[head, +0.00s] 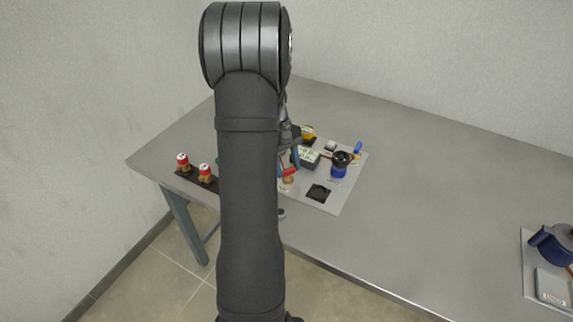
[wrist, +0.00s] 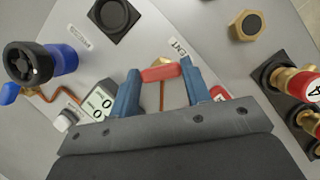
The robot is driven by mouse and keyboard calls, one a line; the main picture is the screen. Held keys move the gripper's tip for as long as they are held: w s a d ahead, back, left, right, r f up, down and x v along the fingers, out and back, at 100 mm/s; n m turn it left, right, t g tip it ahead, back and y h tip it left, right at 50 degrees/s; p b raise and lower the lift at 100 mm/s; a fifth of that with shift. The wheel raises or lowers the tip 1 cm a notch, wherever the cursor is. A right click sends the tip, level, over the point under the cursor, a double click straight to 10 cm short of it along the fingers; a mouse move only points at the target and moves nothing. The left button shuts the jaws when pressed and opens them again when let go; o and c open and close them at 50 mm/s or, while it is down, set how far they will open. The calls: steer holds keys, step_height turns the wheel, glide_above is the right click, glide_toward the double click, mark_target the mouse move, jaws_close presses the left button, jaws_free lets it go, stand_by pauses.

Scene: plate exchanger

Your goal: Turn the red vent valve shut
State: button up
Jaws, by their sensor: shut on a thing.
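The red vent valve handle (wrist: 160,73) lies crosswise between the two blue fingers of my gripper (wrist: 160,68) in the wrist view. The fingers touch it at both ends, and my gripper is shut on it. A partly covered label reading like "VENT" (wrist: 180,47) is just beyond the right finger. The valve body below the handle is mostly hidden. In the head view the red handle (head: 290,172) shows at the right edge of my arm, with my gripper (head: 296,165) at it. My arm hides much of the panel's left side.
The grey panel (head: 333,206) carries a blue valve with a black knob (wrist: 35,62), a black square socket (wrist: 112,18) and a gauge box (wrist: 98,103). Red-capped brass fittings (head: 205,173) stand at the left. A blue pot-like item (head: 555,244) is far right. The table between (head: 440,200) is clear.

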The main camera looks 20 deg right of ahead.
steer(key=m+y, duration=0.1)
steer(key=m, duration=0.3)
steer(key=m+y, duration=0.1)
steer(key=m, duration=0.1)
steer(key=shift+d+y, duration=0.25)
steer(key=shift+y, duration=0.05)
steer(key=m+y, duration=0.1)
steer(key=m, duration=0.1)
steer(key=m+t, duration=0.1)
steer(key=m, duration=0.2)
steer(key=shift+s+d+m+y, duration=0.1)
steer(key=shift+m+y, duration=0.2)
steer(key=shift+y, duration=0.1)
steer(key=o, duration=1)
steer(key=shift+r, duration=0.1)
steer(key=v, duration=1.7)
steer(key=shift+s+r, duration=0.15)
steer(key=shift+r, duration=0.05)
